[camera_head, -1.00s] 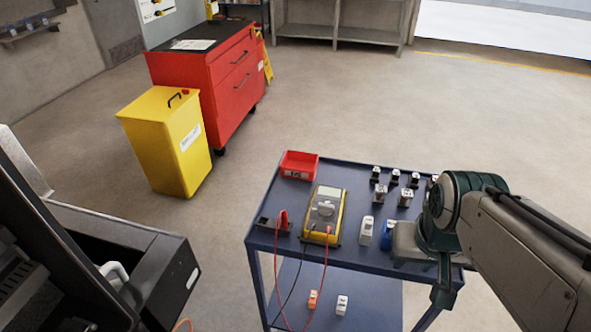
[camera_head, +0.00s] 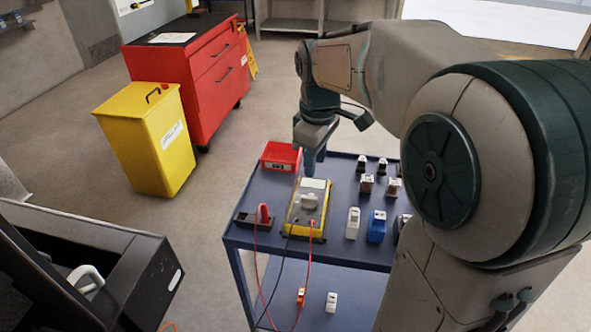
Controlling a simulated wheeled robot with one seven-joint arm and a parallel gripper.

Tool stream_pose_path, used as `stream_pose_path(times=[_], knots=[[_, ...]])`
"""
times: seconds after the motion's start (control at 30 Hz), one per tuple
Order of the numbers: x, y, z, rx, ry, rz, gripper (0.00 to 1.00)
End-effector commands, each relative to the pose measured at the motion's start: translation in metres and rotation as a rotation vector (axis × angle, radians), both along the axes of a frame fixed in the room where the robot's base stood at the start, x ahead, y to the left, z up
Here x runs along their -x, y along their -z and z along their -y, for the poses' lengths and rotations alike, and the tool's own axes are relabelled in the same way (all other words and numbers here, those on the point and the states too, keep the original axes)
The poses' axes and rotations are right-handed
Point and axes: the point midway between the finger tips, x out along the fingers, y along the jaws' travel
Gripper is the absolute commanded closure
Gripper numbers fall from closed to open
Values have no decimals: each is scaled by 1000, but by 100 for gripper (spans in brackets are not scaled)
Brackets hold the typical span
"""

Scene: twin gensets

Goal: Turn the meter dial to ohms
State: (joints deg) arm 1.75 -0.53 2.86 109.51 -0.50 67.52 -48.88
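The yellow multimeter (camera_head: 295,224) lies face up on the blue cart top, with a pale screen at its far end. Its round grey dial (camera_head: 310,200) sits in the middle of its face; the setting it points to is too small to read. A red and a black lead run from its near end. My gripper (camera_head: 313,163) points down above the far end of the meter, close to the red bin. It looks apart from the dial. Its fingers are small and partly merged in view, so their opening cannot be told.
The blue cart (camera_head: 340,250) also carries a red bin (camera_head: 281,156), a dark holder with a red probe (camera_head: 262,216), a white block (camera_head: 353,222), a blue block (camera_head: 376,226) and several small relays. A yellow bin (camera_head: 150,140) and red tool cabinet (camera_head: 190,75) stand left.

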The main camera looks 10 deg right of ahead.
Motion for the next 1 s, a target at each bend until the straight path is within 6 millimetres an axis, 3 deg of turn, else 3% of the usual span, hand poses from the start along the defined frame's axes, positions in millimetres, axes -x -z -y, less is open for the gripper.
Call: stream_pose_path(times=[0.03,0.2,0.47,1.0], knots=[[-15,8,0,2,-67,-16,65],[-42,13,0,3,-239,-50,65],[-52,27,1,2,-306,-65,65],[-50,131,1,1,-302,-65,65]])
